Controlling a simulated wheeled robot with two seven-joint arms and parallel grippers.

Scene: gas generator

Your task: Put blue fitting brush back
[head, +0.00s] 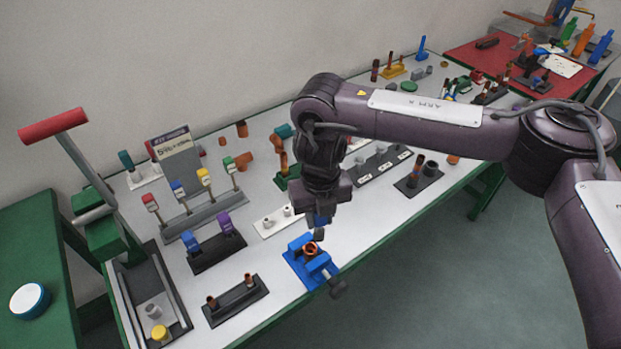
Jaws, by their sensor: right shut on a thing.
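My right gripper (320,208) points down over the front of the table and is shut on a small blue thing with a dark tip, which looks like the blue fitting brush (319,220). The gripper hides most of it. The tip is just above a copper fitting (311,248) clamped in a blue vise (300,265); I cannot tell if they touch. A grey rack (205,213) to the left holds upright tools with red, blue, yellow and green heads. A dark holder (217,255) in front of it carries a blue tool (191,243) and a purple tool (226,224). My left gripper is out of view.
A dark block with copper pieces (236,302) is at the front left. A white holder (278,221) lies just left of my gripper. A red-handled lever device (100,225) is at the left end. A sign (177,157) stands behind the rack.

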